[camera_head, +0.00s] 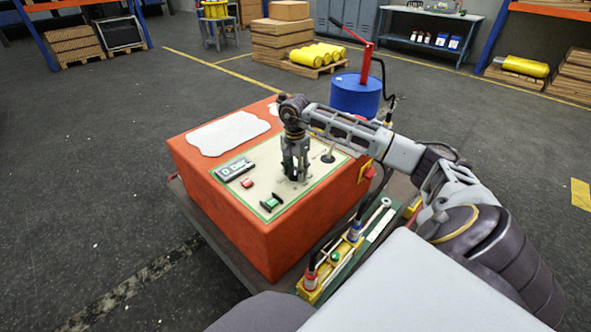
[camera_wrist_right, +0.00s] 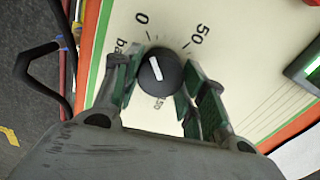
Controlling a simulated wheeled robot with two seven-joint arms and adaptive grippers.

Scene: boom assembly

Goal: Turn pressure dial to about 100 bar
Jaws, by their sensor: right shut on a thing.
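The pressure dial (camera_wrist_right: 158,72) is a round black knob with a white pointer line on a cream panel. In the right wrist view, numbers 0 and 50 are printed around it, with a partly hidden number below. In the head view the fingers mostly hide the dial. My left gripper is not in view.
The orange control box (camera_head: 195,168) carries the panel, with a display (camera_head: 235,169), a red button (camera_head: 248,183), a green switch (camera_head: 271,202) and a small lever (camera_head: 328,156). A blue drum (camera_head: 356,95) stands behind. A yellow-green valve block (camera_head: 335,262) sits at the front right.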

